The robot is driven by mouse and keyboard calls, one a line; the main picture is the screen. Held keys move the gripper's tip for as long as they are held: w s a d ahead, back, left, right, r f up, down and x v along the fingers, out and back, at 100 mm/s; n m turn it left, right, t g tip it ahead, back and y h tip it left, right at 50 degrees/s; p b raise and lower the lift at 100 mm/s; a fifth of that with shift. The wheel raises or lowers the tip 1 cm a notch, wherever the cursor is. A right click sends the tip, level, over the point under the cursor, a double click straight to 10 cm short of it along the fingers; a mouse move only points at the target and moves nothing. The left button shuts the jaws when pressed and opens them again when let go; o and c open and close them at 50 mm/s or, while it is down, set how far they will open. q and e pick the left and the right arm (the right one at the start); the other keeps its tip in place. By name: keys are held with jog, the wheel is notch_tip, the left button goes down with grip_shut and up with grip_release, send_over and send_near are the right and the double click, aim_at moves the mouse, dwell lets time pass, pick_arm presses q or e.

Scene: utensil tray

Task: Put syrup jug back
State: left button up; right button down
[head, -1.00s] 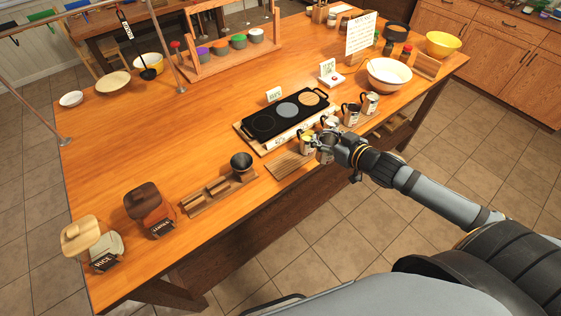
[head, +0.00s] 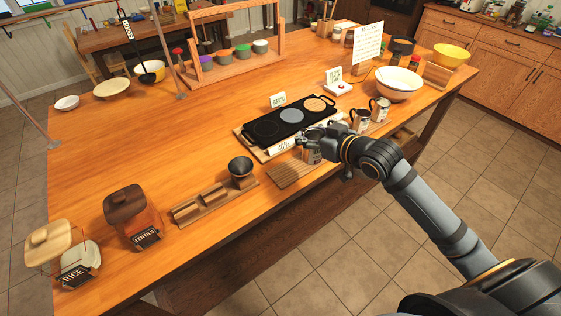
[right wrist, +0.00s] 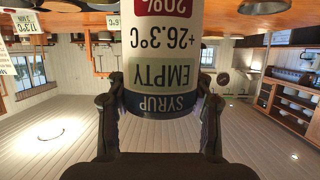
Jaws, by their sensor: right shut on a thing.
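In the right wrist view the jug (right wrist: 160,75) fills the top middle. Its label appears upside down and reads SYRUP, EMPTY, +26.3°C and 20%. My right gripper (right wrist: 160,104) is shut on the jug, with a finger on each side. In the head view the jug is beside the slatted wooden board (head: 290,176); I cannot tell if its base touches anything. My left gripper is not in view.
Two similar jugs (head: 360,120) stand to the right, near a white bowl (head: 399,84). A black griddle (head: 262,134) lies just behind. The table's middle left is clear.

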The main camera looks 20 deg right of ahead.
jog(key=w+a+f, duration=0.1)
jog(key=a+f, duration=0.1)
jog(key=f, duration=0.1)
jog(key=w+a+f+p, duration=0.1)
jog(key=w+a+f, duration=0.1)
jog(key=f, duration=0.1)
jog(key=w+a+f, duration=0.2)
jog(key=f, duration=0.1)
jog(key=shift+a+f+p, duration=0.2)
jog(key=shift+f+p, duration=0.2)
jog(key=shift+f, duration=0.2)
jog(key=shift+f, duration=0.1)
jog(key=c, duration=0.6)
grip_release()
jog(key=shift+o, duration=0.2)
